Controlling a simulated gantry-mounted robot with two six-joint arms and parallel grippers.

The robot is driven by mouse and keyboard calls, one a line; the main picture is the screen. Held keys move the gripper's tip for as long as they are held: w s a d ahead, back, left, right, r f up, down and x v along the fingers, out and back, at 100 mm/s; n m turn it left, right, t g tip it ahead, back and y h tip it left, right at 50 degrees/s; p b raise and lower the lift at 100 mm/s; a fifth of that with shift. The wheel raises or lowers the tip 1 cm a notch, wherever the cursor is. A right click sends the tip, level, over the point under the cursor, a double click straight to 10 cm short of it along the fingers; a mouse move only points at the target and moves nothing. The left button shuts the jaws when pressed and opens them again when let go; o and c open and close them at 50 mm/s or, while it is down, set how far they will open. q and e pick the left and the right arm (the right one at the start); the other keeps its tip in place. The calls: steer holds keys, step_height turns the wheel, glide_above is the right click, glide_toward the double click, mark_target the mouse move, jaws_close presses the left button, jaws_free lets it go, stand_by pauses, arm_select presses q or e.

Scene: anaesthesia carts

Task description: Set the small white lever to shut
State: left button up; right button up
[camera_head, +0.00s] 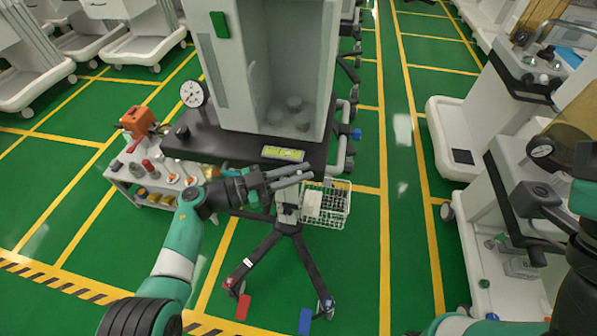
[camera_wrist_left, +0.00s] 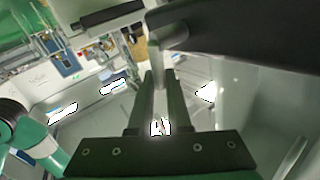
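My left gripper (camera_head: 308,172) reaches in from the left, in front of the dark worktop of the grey cart (camera_head: 215,140). In the left wrist view its two fingers (camera_wrist_left: 159,76) stand apart with a narrow gap. A pale, rounded lever-like piece (camera_wrist_left: 170,37) shows just beyond the fingertips, under a dark panel; it may be the small white lever. Whether it reaches between the fingers or touches them I cannot tell. In the head view the lever cannot be made out. Part of my right arm shows at the right edge, but no right fingers are visible.
A white wire basket (camera_head: 333,207) hangs just right of the gripper. A round gauge (camera_head: 193,94) and an orange device (camera_head: 138,121) stand to the left. A dark-legged stand (camera_head: 266,250) is below. More carts (camera_head: 462,122) stand right; the green aisle between is clear.

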arm_select(q)
jaws_close()
steer(key=y+p, duration=0.1)
steer(key=p, duration=0.1)
steer(key=d+m+y+p, duration=0.1)
steer(key=p, duration=0.2)
steer(key=shift+s+f+g, duration=0.1)
steer(key=shift+f+g, duration=0.2)
steer(key=shift+g, duration=0.1)
steer(key=o, duration=0.7)
jaws_free()
